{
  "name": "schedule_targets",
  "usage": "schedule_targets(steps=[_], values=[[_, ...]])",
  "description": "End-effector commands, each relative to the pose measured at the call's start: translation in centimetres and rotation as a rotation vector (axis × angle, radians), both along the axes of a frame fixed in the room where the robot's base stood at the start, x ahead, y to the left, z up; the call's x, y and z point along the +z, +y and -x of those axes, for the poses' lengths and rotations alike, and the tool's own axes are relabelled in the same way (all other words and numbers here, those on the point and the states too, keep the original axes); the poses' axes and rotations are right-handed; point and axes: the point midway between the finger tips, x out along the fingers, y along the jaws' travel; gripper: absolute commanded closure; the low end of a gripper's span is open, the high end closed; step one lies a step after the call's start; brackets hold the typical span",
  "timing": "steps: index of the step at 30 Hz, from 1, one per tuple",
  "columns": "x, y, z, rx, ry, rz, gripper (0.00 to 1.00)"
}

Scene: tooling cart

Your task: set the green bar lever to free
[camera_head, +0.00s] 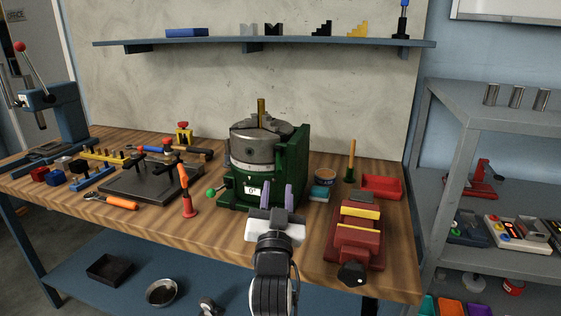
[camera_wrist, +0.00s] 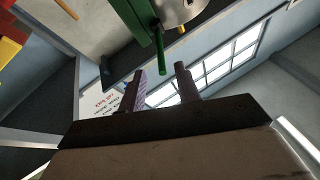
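The green lever with a round green end (camera_head: 211,191) sticks out low on the left side of the green fixture (camera_head: 291,165), which carries a grey chuck and a white plate reading 0°. In the wrist view a green bar (camera_wrist: 159,52) juts from the green body (camera_wrist: 128,16); it looks like the lever, though its join is unclear. My gripper (camera_head: 277,190) is open and empty in front of the fixture, right of the lever in the head view.
A red vise (camera_head: 357,235) stands close on the right of my gripper. An orange-handled tool on a red base (camera_head: 188,208) stands left of the lever. A dark plate (camera_head: 145,180) lies farther left. A wooden-handled tool (camera_head: 351,160) and red tray (camera_head: 382,187) are behind the vise.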

Motion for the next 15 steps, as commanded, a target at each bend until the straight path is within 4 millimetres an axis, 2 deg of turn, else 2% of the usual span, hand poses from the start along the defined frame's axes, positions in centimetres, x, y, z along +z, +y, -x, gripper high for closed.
schedule_targets(steps=[1, 6, 12, 15], values=[[0.9, -0.1, -1.2, 0.000, -0.002, -0.001, 0.67], [2.2, -0.2, -4.4, 0.001, -0.002, 0.000, 0.67], [3.1, -0.3, -7.0, 0.001, -0.002, 0.000, 0.67], [3.2, -0.3, -7.6, 0.002, -0.001, 0.001, 0.67]])
